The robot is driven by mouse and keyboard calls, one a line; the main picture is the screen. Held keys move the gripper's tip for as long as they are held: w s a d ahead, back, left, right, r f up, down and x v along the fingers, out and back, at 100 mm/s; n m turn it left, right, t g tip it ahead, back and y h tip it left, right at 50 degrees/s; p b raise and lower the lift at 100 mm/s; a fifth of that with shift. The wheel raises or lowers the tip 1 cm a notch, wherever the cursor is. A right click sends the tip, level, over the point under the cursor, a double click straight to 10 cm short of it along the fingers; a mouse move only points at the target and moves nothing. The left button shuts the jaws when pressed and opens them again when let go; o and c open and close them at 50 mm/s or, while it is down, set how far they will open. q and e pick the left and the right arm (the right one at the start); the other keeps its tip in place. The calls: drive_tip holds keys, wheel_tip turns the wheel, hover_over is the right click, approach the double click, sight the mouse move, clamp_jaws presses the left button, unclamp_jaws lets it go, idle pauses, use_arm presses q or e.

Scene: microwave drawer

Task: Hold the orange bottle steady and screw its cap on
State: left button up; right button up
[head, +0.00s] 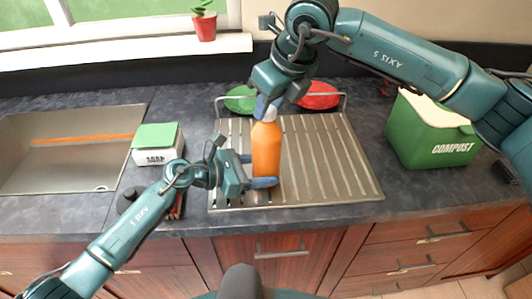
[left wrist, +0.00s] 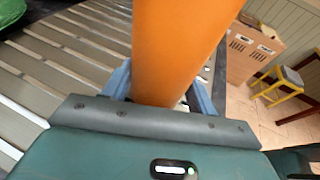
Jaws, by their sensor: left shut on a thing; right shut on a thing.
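The orange bottle (head: 266,150) stands upright on the metal draining rack. My left gripper (head: 262,170) is shut on the lower part of the bottle from the left. In the left wrist view the orange bottle (left wrist: 180,50) rises between the two blue fingers of the left gripper (left wrist: 160,88). My right gripper (head: 266,104) reaches down from above and is shut on the cap at the bottle's top. The cap is mostly hidden by the fingers; a pale bit (head: 270,114) shows just above the orange body. I cannot tell how far the cap is seated.
The draining rack (head: 325,165) has a green plate (head: 240,99) and a red plate (head: 319,96) at its back. A green compost bin (head: 425,135) is right. A potted plant (head: 204,26) stands on the sill.

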drive_tip(key=m+h, duration=0.1)
drive_tip(key=m, duration=0.4)
drive_tip(key=shift+w+d+t+h, duration=0.2)
drive_tip(key=shift+t+h, duration=0.2)
drive_tip(key=m+h, duration=0.2)
drive_tip(key=m, duration=0.2)
drive_tip(key=shift+m, duration=0.4)
drive_tip(key=o, duration=1)
drive_tip(key=shift+s, duration=0.1)
